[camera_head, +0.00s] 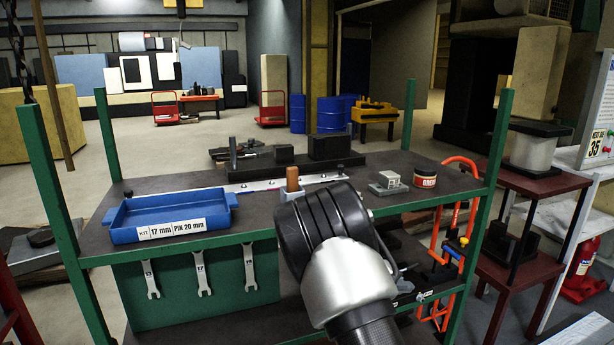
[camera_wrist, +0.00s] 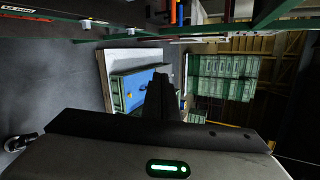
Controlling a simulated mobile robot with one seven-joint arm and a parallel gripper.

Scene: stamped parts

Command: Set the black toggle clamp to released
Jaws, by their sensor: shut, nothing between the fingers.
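I cannot single out the black toggle clamp with certainty. An orange-brown upright handle (camera_head: 292,179) rises just behind my arm. Small dark and grey hardware (camera_head: 404,284) shows beside my arm at the lower shelf, too small to make out. My gripper is hidden by my arm in the head view. In the wrist view its dark fingers (camera_wrist: 160,98) are together and empty, with no clamp near them.
A blue labelled tray (camera_head: 165,214) sits at the bench's left, with spanners (camera_head: 202,272) hanging below. Black blocks (camera_head: 330,146) stand at the back. Green posts (camera_head: 489,140) frame the bench.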

